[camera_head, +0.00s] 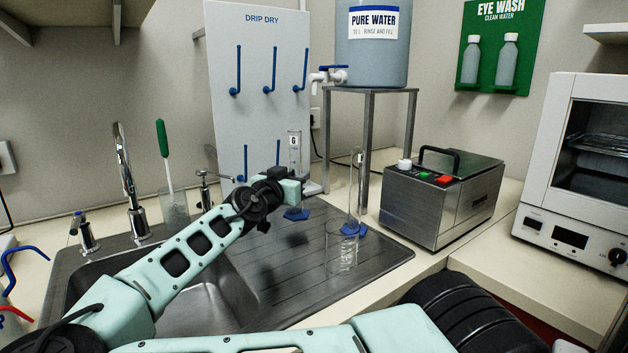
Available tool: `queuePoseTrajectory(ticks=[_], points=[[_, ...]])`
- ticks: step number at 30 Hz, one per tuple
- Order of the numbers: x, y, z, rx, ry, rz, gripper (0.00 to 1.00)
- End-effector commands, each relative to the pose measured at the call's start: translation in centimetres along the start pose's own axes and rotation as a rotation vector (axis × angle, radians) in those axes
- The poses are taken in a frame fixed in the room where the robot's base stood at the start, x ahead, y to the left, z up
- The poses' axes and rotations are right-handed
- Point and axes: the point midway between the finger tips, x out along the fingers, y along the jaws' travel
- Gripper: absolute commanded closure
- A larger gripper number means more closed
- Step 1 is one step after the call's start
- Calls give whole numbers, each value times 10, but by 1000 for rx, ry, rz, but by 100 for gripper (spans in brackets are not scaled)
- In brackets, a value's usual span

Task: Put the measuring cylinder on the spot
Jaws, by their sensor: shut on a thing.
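A clear measuring cylinder (294,160) with a white label and a blue foot (297,214) stands upright at the far side of the ribbed drainboard. My gripper (292,187) is shut on it at mid-height; the fingers are mostly hidden behind my wrist. I cannot tell if the foot touches the board. A second, taller clear cylinder (356,190) with a blue foot stands to the right, near the metal stand. I cannot make out a marked spot.
A clear glass beaker (341,255) stands on the drainboard (290,275), in front of the second cylinder. A peg board (225,100) and a metal stand (372,140) with a water tank are behind. A metal bath (440,205) stands right. The sink and tap (130,185) are left.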

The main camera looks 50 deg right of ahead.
Motion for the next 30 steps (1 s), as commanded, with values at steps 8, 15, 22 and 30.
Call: queuePoseTrajectory(ticks=[8,15,22,30], points=[[73,1,-2,2,-1,4,97],[107,0,-1,-1,1,0,97],[110,0,15,-4,1,-1,97],[110,0,35,0,0,-1,97]])
